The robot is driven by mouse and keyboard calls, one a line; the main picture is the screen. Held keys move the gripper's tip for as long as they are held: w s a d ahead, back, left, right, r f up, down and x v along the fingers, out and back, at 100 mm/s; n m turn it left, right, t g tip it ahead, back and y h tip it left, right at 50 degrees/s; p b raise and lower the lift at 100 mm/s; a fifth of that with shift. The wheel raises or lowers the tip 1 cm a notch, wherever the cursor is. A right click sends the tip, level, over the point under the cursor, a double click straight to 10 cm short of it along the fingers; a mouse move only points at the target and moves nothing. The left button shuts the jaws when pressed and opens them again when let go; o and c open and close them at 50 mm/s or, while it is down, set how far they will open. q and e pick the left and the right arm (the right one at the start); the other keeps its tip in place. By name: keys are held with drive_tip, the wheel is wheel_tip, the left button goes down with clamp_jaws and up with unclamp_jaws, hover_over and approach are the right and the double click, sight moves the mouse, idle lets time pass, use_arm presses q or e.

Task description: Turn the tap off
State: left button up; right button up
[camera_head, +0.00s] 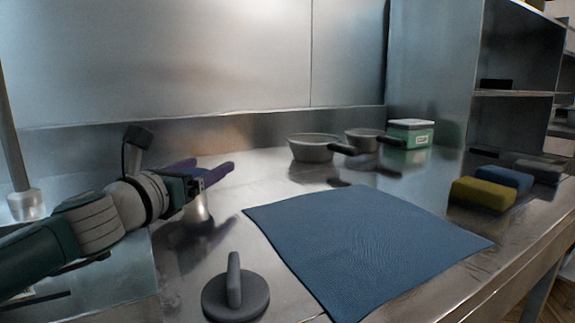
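A metal pipe with a wider collar, seemingly the tap's spout (13,140), stands at the left edge by a sunken metal area that looks like a sink (125,268). My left gripper (214,164) reaches in from the left, above the counter to the right of that pipe. Its two purple fingers are apart, with nothing visible between them. A short metal post (202,207) shows just below the gripper, partly hidden by it; I cannot tell whether it belongs to the tap or whether the gripper touches it. The tap's handle is not clearly visible. My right gripper is not in view.
A dark grey disc with an upright handle (236,294) stands at the front. A blue mat (365,245) covers the middle. Two pans (313,149) (362,140) and a green-and-white box (411,133) stand behind. Yellow (483,194) and blue (505,178) sponge-like blocks lie right.

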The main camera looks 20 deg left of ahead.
use_arm(q)
drive_tip(key=c, duration=1.1)
drive_tip(key=shift+m+h, duration=0.3)
drive_tip(key=h, duration=0.1)
drive_tip(key=m+h+b, duration=0.1)
drive_tip(key=shift+d+f+m+h, duration=0.1)
drive_tip(key=shift+d+m+h, duration=0.2)
drive_tip(key=shift+h, duration=0.1)
drive_tip(key=m+g+h+b, duration=0.1)
drive_tip(key=m+h+b, duration=0.1)
drive_tip(key=b, duration=0.1)
drive_tip(key=d+m+g+h+b, duration=0.1)
drive_tip(key=h+b, duration=0.2)
drive_tip(key=m+g+h+b, duration=0.1)
drive_tip(key=m+h+b, duration=0.1)
drive_tip(key=h+b, duration=0.1)
drive_tip(key=shift+s+d+f+m+g+b, duration=0.15)
drive_tip(key=shift+s+m+g+b, duration=0.15)
drive_tip(key=shift+b, duration=0.2)
drive_tip(key=shift+s+d+r+m+g+h+b, duration=0.15)
drive_tip(key=shift+r+m+g+h+b, duration=0.25)
drive_tip(key=shift+b, duration=0.5)
drive_tip(key=shift+f, duration=0.1)
drive_tip(key=o, duration=1.4)
